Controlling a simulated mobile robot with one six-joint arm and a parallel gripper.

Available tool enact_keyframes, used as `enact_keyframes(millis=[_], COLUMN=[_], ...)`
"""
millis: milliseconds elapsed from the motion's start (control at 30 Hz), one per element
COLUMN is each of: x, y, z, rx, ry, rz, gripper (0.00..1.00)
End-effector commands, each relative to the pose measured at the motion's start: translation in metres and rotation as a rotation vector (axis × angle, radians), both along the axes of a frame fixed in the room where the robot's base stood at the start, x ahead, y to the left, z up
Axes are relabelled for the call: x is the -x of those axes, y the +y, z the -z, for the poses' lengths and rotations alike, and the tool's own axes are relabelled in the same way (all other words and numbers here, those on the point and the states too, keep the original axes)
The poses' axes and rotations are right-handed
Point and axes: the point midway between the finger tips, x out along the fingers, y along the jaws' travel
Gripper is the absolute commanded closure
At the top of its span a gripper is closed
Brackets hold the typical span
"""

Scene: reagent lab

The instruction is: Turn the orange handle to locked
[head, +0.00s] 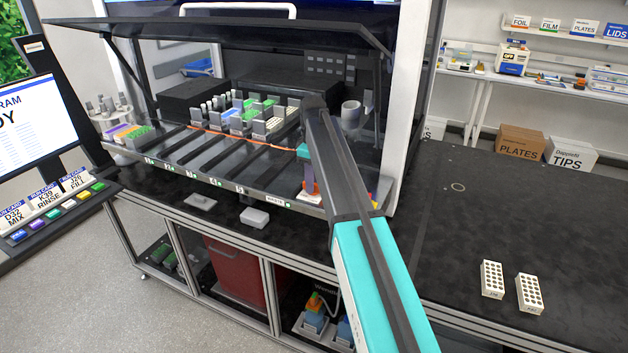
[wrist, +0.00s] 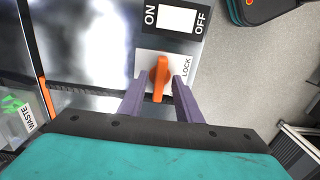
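In the wrist view the orange handle (wrist: 160,72) sits on a white plate (wrist: 148,64) marked LOCK along its right side. The handle's long side runs up and down in that picture, alongside the LOCK lettering. My gripper (wrist: 159,84) is open, with one purple finger on each side of the handle. A gap shows between the handle and each finger, so they appear apart. In the head view my gripper (head: 310,190) is at the right end of the bench machine's front edge. The handle cannot be made out there behind the fingers.
An ON/OFF switch panel (wrist: 176,16) is just above the plate in the wrist view. A WASTE label (wrist: 32,122) is at left. In the head view, the machine's raised dark hood (head: 230,35) hangs over its deck. Two white racks (head: 492,279) stand on the right bench.

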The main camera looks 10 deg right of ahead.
Motion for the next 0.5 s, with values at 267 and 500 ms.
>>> enact_keyframes(millis=[267, 500], x=[0.0, 0.0001], y=[-0.0006, -0.0008], z=[0.0, 0.0], rx=[0.0, -0.001], ry=[0.0, 0.001], rz=[0.001, 0.002], gripper=[0.87, 1.0])
